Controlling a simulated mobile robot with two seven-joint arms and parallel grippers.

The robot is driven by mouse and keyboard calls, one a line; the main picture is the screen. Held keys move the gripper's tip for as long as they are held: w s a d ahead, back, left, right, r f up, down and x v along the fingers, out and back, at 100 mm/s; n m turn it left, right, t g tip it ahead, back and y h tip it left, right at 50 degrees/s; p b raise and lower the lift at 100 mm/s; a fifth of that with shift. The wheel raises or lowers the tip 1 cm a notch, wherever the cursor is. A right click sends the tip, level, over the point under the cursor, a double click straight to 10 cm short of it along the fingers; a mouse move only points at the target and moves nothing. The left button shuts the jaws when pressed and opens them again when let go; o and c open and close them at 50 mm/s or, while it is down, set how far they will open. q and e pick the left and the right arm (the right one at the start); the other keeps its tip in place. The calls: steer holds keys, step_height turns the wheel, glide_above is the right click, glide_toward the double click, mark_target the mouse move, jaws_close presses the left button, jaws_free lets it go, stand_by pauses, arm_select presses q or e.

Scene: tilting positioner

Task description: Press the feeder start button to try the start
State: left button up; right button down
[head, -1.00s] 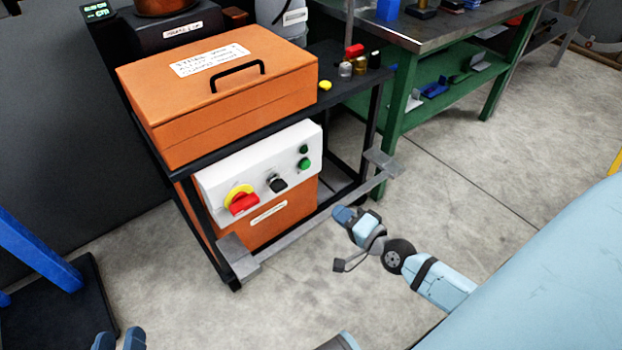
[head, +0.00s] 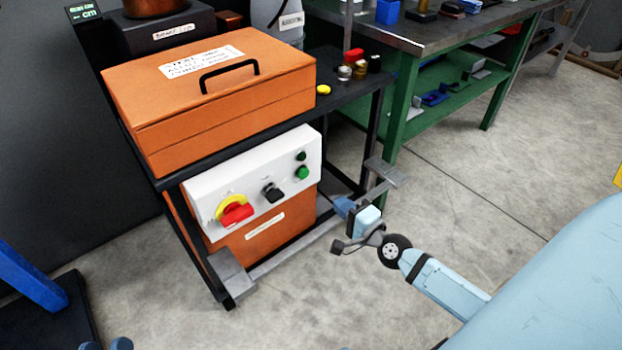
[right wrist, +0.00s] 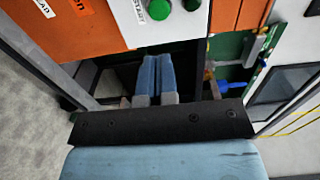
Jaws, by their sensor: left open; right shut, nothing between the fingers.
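The white control panel (head: 255,185) is on the front of the orange cabinet. It carries a bright green button (head: 302,173) with a darker green round part (head: 301,156) above it, and both also show at the top of the right wrist view. A label there reading START (right wrist: 140,12) is beside the green button (right wrist: 158,9). My right gripper (head: 342,206) is right of the panel and lower in the picture. In the right wrist view its blue fingers (right wrist: 157,60) are together and empty, apart from the button. My left gripper (head: 106,345) is open at the bottom edge, mostly cut off.
The panel also has a red-and-yellow rotary switch (head: 235,211) and a black selector knob (head: 272,191). A grey metal bar (head: 300,245) runs low along the cart's front. A green workbench (head: 440,95) stands behind right. Open floor lies in front.

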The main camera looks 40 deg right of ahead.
mark_target(305, 174)
steer(key=w, duration=0.7)
steer(key=w+a, duration=0.1)
steer(key=w, duration=0.3)
steer(key=shift+w, duration=0.55)
arm_select(q)
steer(key=shift+w+d+r, duration=0.1)
steer(key=shift+r, duration=0.35)
